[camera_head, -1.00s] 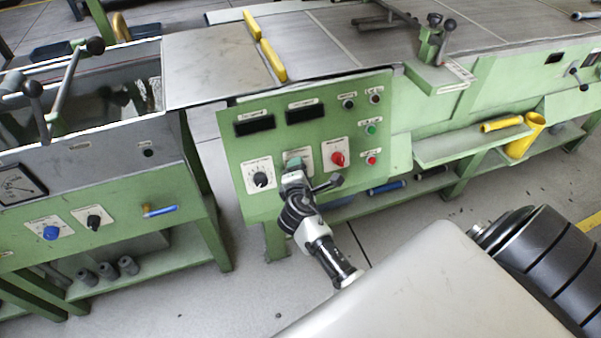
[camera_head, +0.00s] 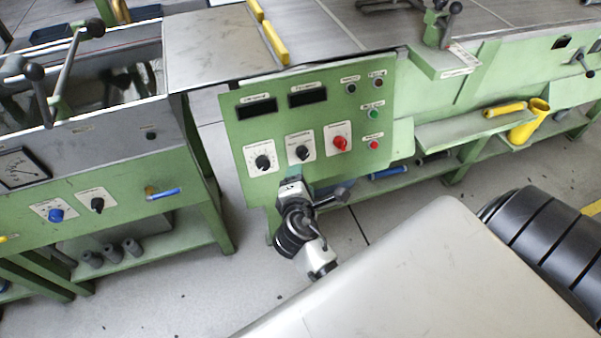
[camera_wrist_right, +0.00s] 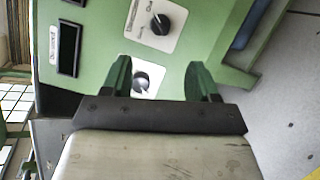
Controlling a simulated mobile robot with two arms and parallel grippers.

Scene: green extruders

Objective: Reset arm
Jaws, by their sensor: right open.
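My right gripper (camera_head: 293,180) is at the lower edge of the green control panel (camera_head: 230,130), below the middle black knob (camera_head: 302,153). Its two green fingers are apart with nothing held in the right wrist view (camera_wrist_right: 159,80). A black knob on a white plate (camera_wrist_right: 141,82) shows in the gap beyond them, and another black knob (camera_wrist_right: 160,24) shows above. The panel also has a left black knob (camera_head: 263,162) and a red knob (camera_head: 340,142). My left gripper is not in view.
A second green machine with a blue knob (camera_head: 56,215) and a gauge (camera_head: 22,168) stands at left. A green shelf with a yellow funnel (camera_head: 530,122) is at right. Yellow handles (camera_head: 275,44) lie on the metal top. Grey floor is open below the panel.

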